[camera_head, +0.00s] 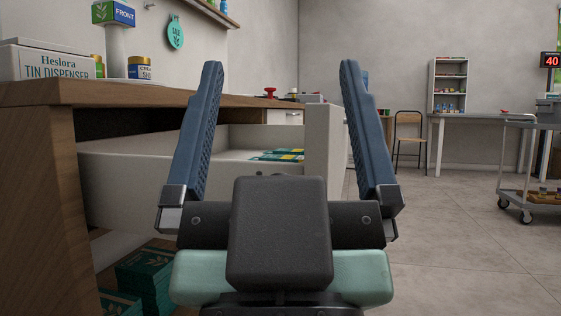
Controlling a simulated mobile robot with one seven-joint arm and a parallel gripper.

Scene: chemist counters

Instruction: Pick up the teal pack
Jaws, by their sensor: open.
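My gripper (281,68) is open, its two blue fingers pointing up and away with nothing between them. An open white drawer (125,180) stands beyond the fingers under the wooden counter. Flat teal packs with yellow (277,155) lie inside the drawer, seen between the fingers and apart from them. Darker teal packs (146,277) are stacked low at the left, under the drawer, partly cut off by the picture edge and my gripper. I cannot tell which of these is the teal pack of the task.
The wooden counter (50,91) holds a tin dispenser box (48,64) and a small jar (139,67). The drawer front (323,150) sticks out close behind the right finger. Free floor (455,215) lies at right, with a wheeled cart (524,165) and a chair (408,135) farther off.

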